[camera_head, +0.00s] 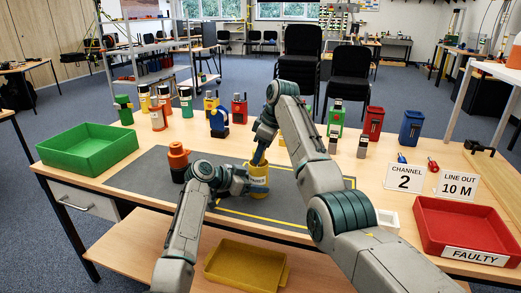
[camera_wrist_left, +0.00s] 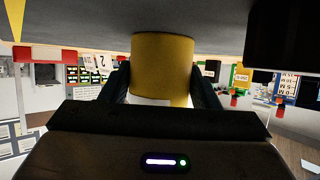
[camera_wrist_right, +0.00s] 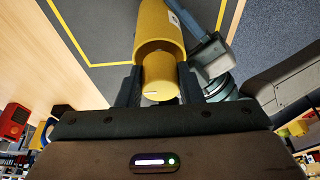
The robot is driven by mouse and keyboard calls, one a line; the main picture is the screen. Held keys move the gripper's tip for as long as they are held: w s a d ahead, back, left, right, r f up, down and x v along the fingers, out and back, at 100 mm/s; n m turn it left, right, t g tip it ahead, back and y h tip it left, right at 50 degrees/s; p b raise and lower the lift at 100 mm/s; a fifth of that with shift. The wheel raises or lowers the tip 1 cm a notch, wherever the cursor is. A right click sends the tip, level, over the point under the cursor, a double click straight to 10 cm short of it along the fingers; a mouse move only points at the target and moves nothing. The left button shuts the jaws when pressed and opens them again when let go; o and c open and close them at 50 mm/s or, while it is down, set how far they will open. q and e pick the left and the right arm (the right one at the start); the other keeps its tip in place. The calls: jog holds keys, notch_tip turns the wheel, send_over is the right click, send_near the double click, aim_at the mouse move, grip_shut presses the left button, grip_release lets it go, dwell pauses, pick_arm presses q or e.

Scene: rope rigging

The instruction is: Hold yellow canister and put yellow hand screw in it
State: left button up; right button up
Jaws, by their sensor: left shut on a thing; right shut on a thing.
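The yellow canister (camera_head: 260,188) stands upright on the dark mat at the table's middle, with a pale label on its side. My left gripper (camera_head: 240,185) is shut on it from the left; in the left wrist view its yellow wall (camera_wrist_left: 162,65) lies between the fingers. My right gripper (camera_head: 258,160) points down right above the canister. In the right wrist view, it is shut on the yellow hand screw (camera_wrist_right: 160,75), a plain yellow cylinder end here. The screw lines up with the mouth of the canister (camera_wrist_right: 152,22) and its far end appears inside the rim. The depth is hidden.
An orange-red container (camera_head: 178,160) stands left of the canister. A green tray (camera_head: 88,150) is at the left, a red "FAULTY" bin (camera_head: 462,225) at the right. Several tools and canisters line the table's back. A yellow tray (camera_head: 245,265) sits on the lower shelf.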

jog(key=shift+f, duration=0.25)
jog(key=o, duration=1.3)
jog(key=shift+c, duration=0.2)
jog(key=shift+f, duration=0.1)
jog(key=shift+r, duration=3.55)
pick_arm(q)
jog(key=o, duration=1.2)
jog(key=shift+c, duration=0.2)
